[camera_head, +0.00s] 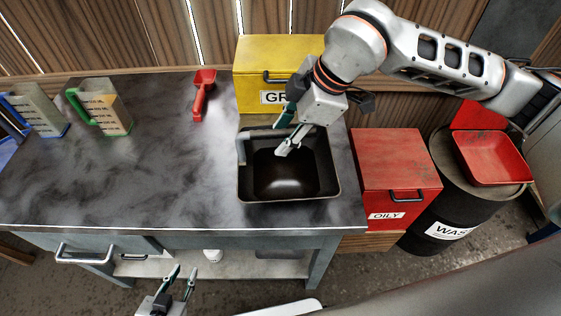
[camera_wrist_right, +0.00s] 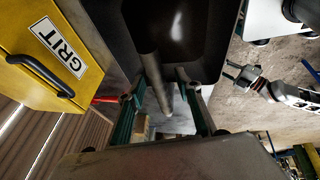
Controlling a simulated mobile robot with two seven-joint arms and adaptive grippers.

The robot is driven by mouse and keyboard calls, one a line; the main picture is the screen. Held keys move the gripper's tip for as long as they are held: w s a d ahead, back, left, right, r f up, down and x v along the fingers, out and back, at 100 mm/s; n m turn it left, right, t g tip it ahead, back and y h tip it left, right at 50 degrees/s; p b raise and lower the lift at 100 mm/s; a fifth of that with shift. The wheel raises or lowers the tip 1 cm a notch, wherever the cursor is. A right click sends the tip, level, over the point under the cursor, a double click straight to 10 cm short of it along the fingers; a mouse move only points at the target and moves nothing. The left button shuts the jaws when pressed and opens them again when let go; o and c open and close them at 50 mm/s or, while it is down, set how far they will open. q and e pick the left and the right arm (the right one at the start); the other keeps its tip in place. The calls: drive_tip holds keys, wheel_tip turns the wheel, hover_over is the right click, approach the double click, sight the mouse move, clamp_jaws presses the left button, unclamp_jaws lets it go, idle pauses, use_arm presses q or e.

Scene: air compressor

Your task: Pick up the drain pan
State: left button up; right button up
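The drain pan (camera_head: 288,185) is a black, rounded-square pan lying on the dark workbench, near its right end. A grey handle-like part (camera_head: 241,150) stands at its left rim. My right gripper (camera_head: 287,131) is at the pan's far rim, its fingers apart, one over the inside and one on the outer side. In the right wrist view the pan (camera_wrist_right: 182,25) fills the top middle, and a grey rim edge (camera_wrist_right: 152,72) runs between the open fingers (camera_wrist_right: 163,112); contact cannot be told. My left gripper (camera_head: 174,287) is open and empty in front of the bench.
A yellow GRIT box (camera_head: 262,58) stands behind the pan. A red OILY bin (camera_head: 398,165) and a black waste drum (camera_head: 450,212) with a red tray (camera_head: 490,157) stand right of the workbench (camera_head: 170,175). Measuring jugs (camera_head: 105,105) and a red scoop (camera_head: 203,92) are left.

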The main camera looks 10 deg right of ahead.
drive_tip(key=shift+f, duration=0.1)
idle(0.3)
clamp_jaws()
wheel_tip(320, 180, up, 21)
drive_tip(key=shift+f+p, duration=0.2)
drive_tip(key=shift+p, duration=0.25)
idle(0.6)
